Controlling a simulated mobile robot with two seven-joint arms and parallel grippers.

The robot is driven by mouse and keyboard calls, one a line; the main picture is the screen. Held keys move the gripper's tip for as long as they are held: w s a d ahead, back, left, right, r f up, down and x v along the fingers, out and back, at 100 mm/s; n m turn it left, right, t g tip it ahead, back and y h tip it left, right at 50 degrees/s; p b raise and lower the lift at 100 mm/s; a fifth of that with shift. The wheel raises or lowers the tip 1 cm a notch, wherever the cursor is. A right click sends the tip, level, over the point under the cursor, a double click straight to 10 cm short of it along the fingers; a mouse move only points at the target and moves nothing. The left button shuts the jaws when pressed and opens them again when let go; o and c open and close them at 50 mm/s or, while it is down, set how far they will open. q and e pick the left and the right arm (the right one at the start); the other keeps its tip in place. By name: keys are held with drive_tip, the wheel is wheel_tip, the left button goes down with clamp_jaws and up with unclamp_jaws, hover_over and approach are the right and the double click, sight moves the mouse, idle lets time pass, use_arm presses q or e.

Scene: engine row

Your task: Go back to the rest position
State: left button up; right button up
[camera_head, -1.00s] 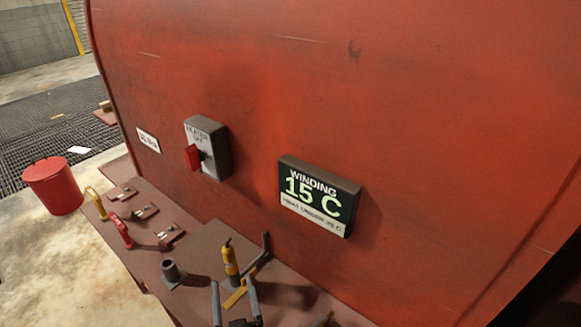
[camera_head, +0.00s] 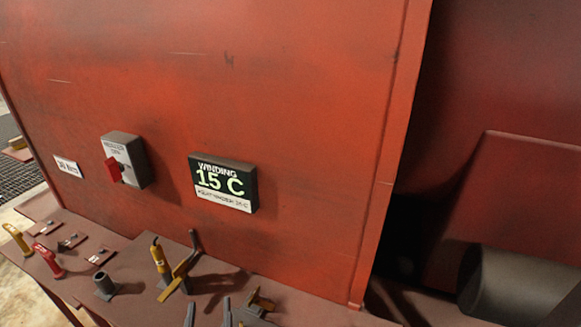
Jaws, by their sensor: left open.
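My left gripper (camera_head: 208,313) shows at the bottom edge as two grey fingertips, apart with nothing visible between them. It is in front of the brown ledge; the rest of it is cut off by the frame. My right gripper is not in view. The red machine wall carries a grey switch box (camera_head: 133,150) with a red handle (camera_head: 114,169), and a display (camera_head: 223,183) reading "WINDING 15 C".
On the ledge (camera_head: 140,232) stand a yellow-handled tool (camera_head: 160,258), a grey cylinder (camera_head: 104,285), a red handle (camera_head: 48,259), a yellow handle (camera_head: 17,238) and small plates. A dark recess with a grey rounded part (camera_head: 515,285) lies at right.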

use_arm(q)
drive_tip(key=s+d+m+g+h, duration=0.4)
drive_tip(key=d+m+g+h, duration=0.2)
drive_tip(key=d+h, duration=0.2)
drive_tip(key=s+a+f+n+g+y, duration=0.2)
drive_tip(key=s+a+g+y, duration=0.45)
drive_tip(key=s, duration=0.75)
wheel_tip(320, 180, down, 26)
drive_tip(key=s+a+g+h+b, duration=0.1)
drive_tip(key=a+g+h+b, duration=0.15)
drive_tip(key=b, duration=0.25)
drive_tip(key=s+a+f+m+g+y+b, duration=0.1)
drive_tip(key=s+f+b, duration=0.3)
drive_tip(key=s+f, duration=1.2)
wheel_tip(320, 180, down, 3)
drive_tip(key=shift+a+f+b, duration=0.2)
drive_tip(key=shift+a+b, duration=0.2)
drive_tip(key=shift+a, duration=0.05)
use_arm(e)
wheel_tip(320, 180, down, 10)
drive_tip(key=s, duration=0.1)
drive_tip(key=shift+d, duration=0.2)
